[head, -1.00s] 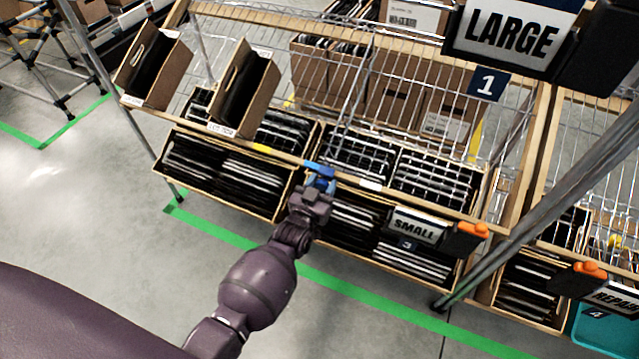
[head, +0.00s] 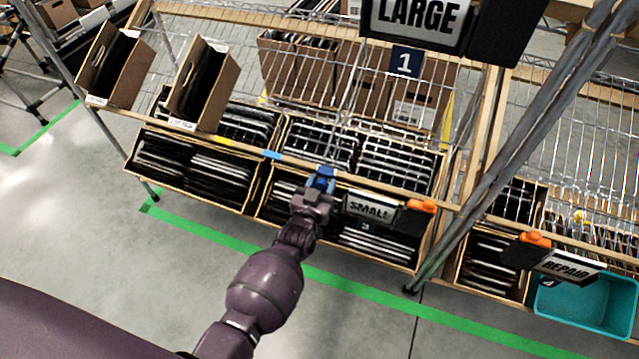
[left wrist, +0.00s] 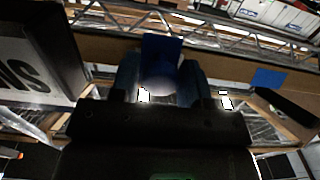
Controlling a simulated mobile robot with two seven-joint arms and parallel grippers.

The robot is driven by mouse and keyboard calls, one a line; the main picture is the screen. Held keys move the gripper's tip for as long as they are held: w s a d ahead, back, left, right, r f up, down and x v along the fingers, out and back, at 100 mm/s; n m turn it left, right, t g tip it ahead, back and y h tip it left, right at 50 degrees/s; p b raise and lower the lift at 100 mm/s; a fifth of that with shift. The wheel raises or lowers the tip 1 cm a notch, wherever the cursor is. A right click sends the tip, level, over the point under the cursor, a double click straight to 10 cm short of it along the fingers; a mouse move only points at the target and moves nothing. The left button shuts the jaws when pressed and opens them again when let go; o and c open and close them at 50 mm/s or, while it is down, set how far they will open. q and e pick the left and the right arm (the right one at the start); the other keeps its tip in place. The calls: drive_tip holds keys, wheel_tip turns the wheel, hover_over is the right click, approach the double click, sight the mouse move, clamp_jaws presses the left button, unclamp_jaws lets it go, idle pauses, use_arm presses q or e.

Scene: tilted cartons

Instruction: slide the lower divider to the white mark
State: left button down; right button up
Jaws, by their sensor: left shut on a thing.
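The lower divider (head: 346,112) is a thin grey wire piece that rises from the front rail (head: 245,150) toward the back of the rack in the head view. My left gripper (head: 325,176), with blue fingers, is at the divider's front end on the rail and shut on it. In the left wrist view a blue plate (left wrist: 161,60) stands between the fingers. A blue mark (head: 271,154) is on the rail to the left of the gripper; it also shows in the left wrist view (left wrist: 268,79). I cannot make out the white mark clearly; the gripper may cover it. My right gripper is not in view.
Cartons of dark flat items (head: 195,170) fill the tiers beside and below the rail. Two tilted cartons (head: 203,85) stand to the left. The SMALL sign (head: 370,207) with an orange-topped box is close right of my gripper. A slanted post (head: 510,165) stands further right.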

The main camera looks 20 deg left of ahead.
use_arm(q)
drive_tip(key=shift+d, duration=0.25)
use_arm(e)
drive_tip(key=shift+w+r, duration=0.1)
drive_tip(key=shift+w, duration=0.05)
use_arm(q)
drive_tip(key=c, duration=1)
unclamp_jaws()
drive_tip(key=shift+o, duration=1.3)
drive_tip(key=shift+d, duration=0.15)
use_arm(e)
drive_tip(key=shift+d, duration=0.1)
use_arm(q)
drive_tip(key=shift+s+a, duration=0.1)
drive_tip(key=shift+a, duration=0.1)
